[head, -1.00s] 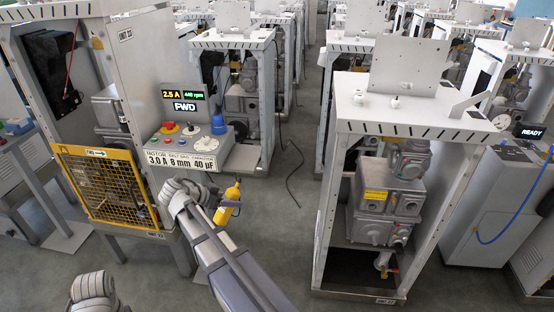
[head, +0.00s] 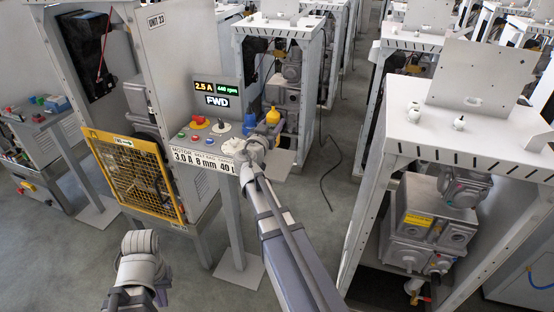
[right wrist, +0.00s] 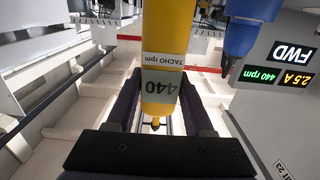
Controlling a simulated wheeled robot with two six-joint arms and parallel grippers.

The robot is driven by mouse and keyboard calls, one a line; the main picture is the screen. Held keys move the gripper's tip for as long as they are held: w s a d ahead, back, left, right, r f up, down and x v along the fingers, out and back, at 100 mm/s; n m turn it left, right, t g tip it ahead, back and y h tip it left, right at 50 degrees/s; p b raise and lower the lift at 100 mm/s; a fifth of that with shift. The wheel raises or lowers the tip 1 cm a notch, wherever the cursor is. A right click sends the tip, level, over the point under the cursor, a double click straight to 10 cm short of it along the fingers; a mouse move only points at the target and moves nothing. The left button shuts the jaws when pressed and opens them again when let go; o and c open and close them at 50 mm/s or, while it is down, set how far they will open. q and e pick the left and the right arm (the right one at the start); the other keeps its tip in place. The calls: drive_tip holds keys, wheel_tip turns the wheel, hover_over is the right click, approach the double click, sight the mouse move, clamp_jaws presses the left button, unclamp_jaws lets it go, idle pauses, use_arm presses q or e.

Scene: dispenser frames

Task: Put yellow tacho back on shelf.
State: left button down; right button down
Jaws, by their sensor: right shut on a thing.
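The yellow tacho (head: 268,119) is upright near the right end of the control console (head: 207,139), beside a blue handheld thing (head: 250,123). In the right wrist view the tacho (right wrist: 163,60) is between the dark fingers of my right gripper (right wrist: 160,108), its label reading "TACHO rpm 440". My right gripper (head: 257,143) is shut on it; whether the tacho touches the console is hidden. The blue thing (right wrist: 246,30) stands close beside it in the wrist view. My left gripper (head: 135,298) is low at the bottom left, away from the console; its fingers are not clear. I cannot tell which surface is the shelf.
The console has a lit display (head: 217,93) reading 2.5 A, 440 rpm and FWD, with knobs below. A yellow mesh guard (head: 138,178) is on the cabinet at left. An open cabinet with grey machinery (head: 430,220) stands at right.

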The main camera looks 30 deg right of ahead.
drive_tip(key=shift+w+r, duration=0.1)
drive_tip(key=shift+r, duration=0.05)
wheel_tip(320, 180, down, 6)
drive_tip(key=b, duration=0.6)
drive_tip(key=shift+f, duration=0.2)
wheel_tip(320, 180, down, 4)
drive_tip(key=b, duration=0.4)
drive_tip(key=shift+r, duration=0.15)
drive_tip(key=shift+c, duration=1.4)
unclamp_jaws()
